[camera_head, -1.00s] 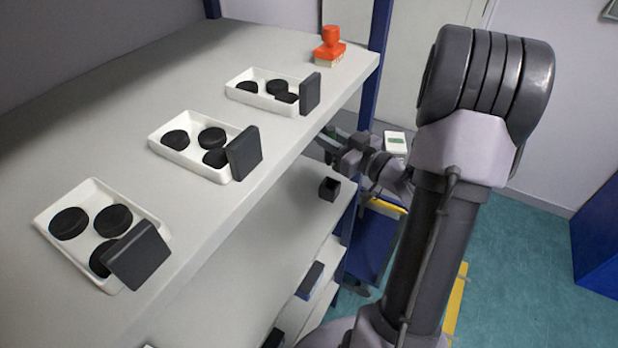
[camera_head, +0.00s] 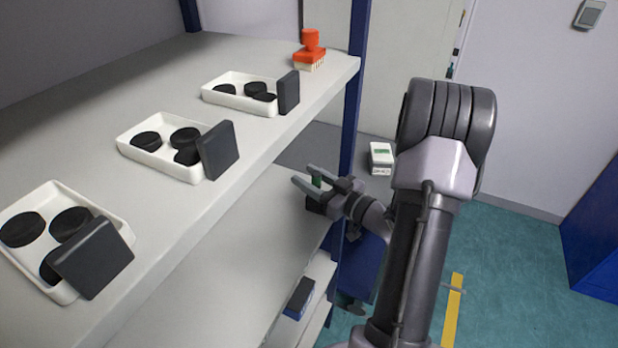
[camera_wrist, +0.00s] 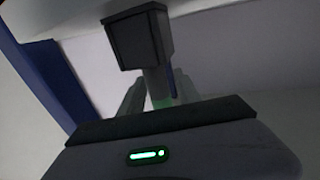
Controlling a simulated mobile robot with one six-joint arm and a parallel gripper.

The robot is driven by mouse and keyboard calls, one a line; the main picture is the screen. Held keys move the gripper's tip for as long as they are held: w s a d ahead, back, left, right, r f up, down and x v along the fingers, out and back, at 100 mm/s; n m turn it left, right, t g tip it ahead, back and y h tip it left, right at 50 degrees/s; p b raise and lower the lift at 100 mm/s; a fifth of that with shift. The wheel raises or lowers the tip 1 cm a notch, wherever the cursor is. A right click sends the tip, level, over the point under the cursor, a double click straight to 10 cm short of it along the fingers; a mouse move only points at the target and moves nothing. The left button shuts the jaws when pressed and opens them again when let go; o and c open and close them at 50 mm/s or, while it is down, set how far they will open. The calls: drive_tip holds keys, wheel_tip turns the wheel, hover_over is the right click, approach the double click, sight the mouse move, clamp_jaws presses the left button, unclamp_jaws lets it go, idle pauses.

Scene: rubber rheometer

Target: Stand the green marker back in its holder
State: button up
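The green marker (camera_head: 317,182) stands upright between the fingers of my gripper (camera_head: 306,178). In the wrist view the marker (camera_wrist: 160,92) shows as a pale shaft with a green part, its far end meeting the black holder (camera_wrist: 140,40), and it appears to be in the holder's mouth. The small black holder (camera_head: 313,206) is on the lower shelf, partly hidden under the gripper. My gripper's fingers (camera_wrist: 160,95) are spread on both sides of the marker, with a narrow gap showing at one side.
The upper shelf (camera_head: 255,150) beside my arm carries white trays (camera_head: 150,168) with black discs, dark square blocks (camera_head: 219,150) and an orange stamp-like tool (camera_head: 310,52). A blue post (camera_head: 352,120) stands close to the gripper. A white device (camera_head: 381,158) lies beyond.

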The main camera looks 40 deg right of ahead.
drive_tip(key=shift+r, duration=0.3)
drive_tip(key=s+d+p, duration=0.1)
drive_tip(key=s+p, duration=0.1)
drive_tip(key=s, duration=1)
drive_tip(key=shift+d+p, duration=0.25)
drive_tip(key=shift+p, duration=0.1)
